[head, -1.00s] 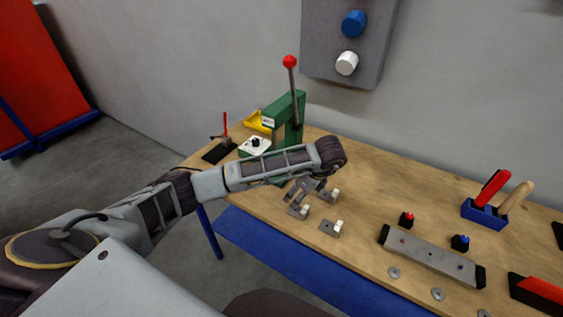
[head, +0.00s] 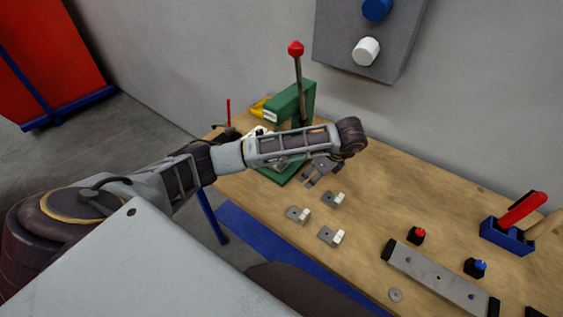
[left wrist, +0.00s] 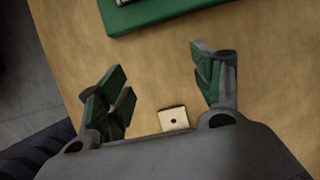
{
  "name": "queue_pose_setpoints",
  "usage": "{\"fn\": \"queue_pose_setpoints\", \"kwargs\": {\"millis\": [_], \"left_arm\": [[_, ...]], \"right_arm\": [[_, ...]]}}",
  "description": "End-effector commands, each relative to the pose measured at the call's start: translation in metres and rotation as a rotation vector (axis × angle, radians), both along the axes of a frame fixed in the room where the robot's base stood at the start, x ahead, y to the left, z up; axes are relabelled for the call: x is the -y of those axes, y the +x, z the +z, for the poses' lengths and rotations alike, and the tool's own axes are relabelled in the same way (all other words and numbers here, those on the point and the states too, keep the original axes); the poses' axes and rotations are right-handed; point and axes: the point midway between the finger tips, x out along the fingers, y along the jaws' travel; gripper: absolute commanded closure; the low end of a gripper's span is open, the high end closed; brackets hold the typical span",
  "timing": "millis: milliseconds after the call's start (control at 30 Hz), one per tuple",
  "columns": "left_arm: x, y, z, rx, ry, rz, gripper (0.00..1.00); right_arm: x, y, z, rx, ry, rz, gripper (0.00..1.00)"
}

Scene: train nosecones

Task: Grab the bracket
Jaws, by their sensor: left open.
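Three small grey metal brackets with pale upright parts lie on the wooden workbench (head: 400,200) in the head view: one at the left (head: 298,215), one at the back (head: 334,199) and one at the front (head: 332,236). My left gripper (head: 318,173) is open and empty, just behind the back bracket in the head view. In the left wrist view the open green-padded fingers (left wrist: 162,88) point over bare wood. A pale piece with a dark hole (left wrist: 173,119), likely part of a bracket, shows near the palm edge, between the finger bases. My right gripper is not seen.
A green lever press (head: 291,103) with a red knob stands behind my left forearm; its green base (left wrist: 150,18) shows in the wrist view. A grey bar (head: 440,276), red and blue buttons and a blue tool holder (head: 508,236) lie to the right.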

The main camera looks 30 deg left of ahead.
Motion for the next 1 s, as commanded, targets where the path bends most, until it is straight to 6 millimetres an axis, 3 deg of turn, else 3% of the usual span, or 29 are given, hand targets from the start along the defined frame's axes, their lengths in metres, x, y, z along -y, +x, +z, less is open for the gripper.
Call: {"fn": "queue_pose_setpoints", "kwargs": {"millis": [367,800,1000], "left_arm": [[-0.009,0.0,-0.001,-0.001,0.0,0.002,0.34],[-0.058,0.004,0.001,-0.001,0.002,0.002,0.34],[-0.071,0.005,0.0,0.0,0.0,0.0,0.34]], "right_arm": [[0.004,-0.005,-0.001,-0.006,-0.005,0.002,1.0],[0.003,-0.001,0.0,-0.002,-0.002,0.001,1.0],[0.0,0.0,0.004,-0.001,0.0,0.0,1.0]]}}
